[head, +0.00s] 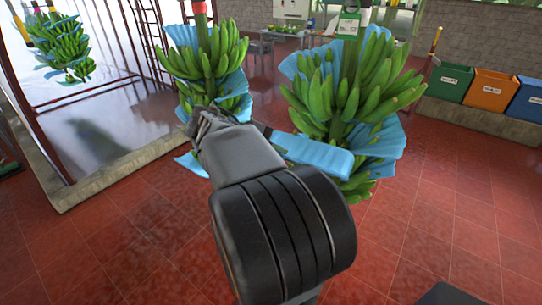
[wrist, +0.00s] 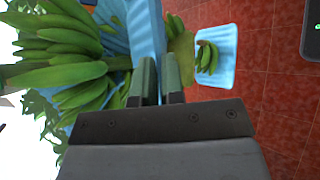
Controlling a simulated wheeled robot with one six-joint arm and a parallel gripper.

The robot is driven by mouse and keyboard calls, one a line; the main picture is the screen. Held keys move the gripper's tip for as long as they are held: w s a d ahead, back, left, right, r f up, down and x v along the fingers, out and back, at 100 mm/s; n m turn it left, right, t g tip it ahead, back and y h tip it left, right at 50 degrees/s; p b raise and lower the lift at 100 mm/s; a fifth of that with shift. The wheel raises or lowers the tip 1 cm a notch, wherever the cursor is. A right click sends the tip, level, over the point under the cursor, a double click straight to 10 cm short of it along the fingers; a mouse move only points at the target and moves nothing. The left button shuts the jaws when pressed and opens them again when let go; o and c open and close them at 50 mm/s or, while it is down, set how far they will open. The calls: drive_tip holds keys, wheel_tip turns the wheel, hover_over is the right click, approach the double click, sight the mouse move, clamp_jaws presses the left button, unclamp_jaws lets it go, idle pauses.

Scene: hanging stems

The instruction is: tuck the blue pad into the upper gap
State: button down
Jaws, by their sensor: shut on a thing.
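The blue pad (head: 315,156) is a flat light-blue slab in front of the right hanging stem's lower fruit. In the wrist view its blue face (wrist: 147,35) stands up from between my fingers. My gripper (wrist: 161,78) is shut on it; in the head view my wrist mostly hides the fingers. The right stem (head: 352,85) carries a large upper cluster of green bananas, with blue sheets behind and below. Bananas (wrist: 62,55) are close on the left in the wrist view. The upper gap between banana tiers cannot be clearly made out; the pad and leaves cover part of that area.
Another banana stem (head: 205,65) hangs left, behind my wrist, and a third (head: 65,50) hangs far left. Green, orange and blue bins (head: 495,88) stand at the right wall. In the wrist view a blue sheet with bananas (wrist: 207,57) shows against red floor.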

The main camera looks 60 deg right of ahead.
drive_tip(key=shift+d+f, duration=0.15)
drive_tip(key=shift+d, duration=3.65)
drive_tip(key=shift+s+d+f+p, duration=0.1)
drive_tip(key=shift+d+p, duration=0.6)
drive_tip(key=shift+d, duration=1.5)
drive_tip(key=shift+d+f+p, duration=0.1)
drive_tip(key=shift+d+p, duration=0.6)
drive_tip(key=shift+d, duration=1.45)
drive_tip(key=shift+d+r, duration=0.1)
drive_tip(key=shift+r, duration=0.2)
drive_tip(key=shift+f, duration=0.4)
drive_tip(key=c, duration=1.1)
unclamp_jaws()
drive_tip(key=shift+d, duration=0.1)
drive_tip(key=shift+c, duration=0.2)
